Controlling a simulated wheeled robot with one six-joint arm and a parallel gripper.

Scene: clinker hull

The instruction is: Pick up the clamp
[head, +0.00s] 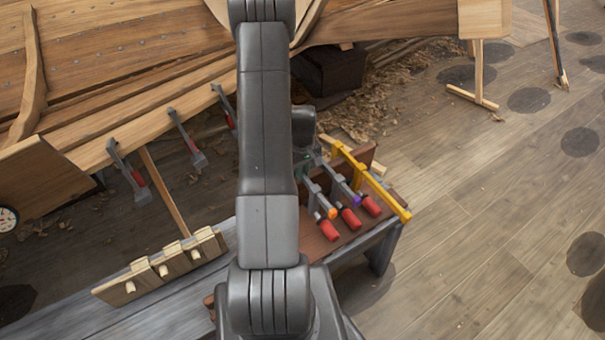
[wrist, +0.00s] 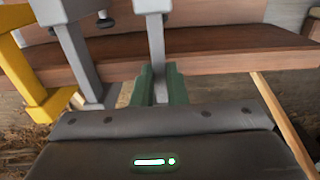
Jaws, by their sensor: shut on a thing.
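Several clamps with red handles stand in a brown wooden rack at the right end of the bench in the head view. My gripper (wrist: 160,88) is shut on the grey bar of one clamp (wrist: 156,45), between its green finger pads. In the head view this looks to be the leftmost clamp in the rack (head: 328,231), but my arm hides part of the grip. Another grey clamp (wrist: 82,50) is beside it, and a yellow clamp (head: 375,184) is at the rack's far side. The held clamp still appears to be at the rack.
The brown rack board (wrist: 220,58) runs close behind my fingers. Grey clamps (head: 128,176) hang on the hull plank at left. A wooden peg block (head: 160,266) lies on the grey bench (head: 190,285). Open floor (head: 480,220) is at right.

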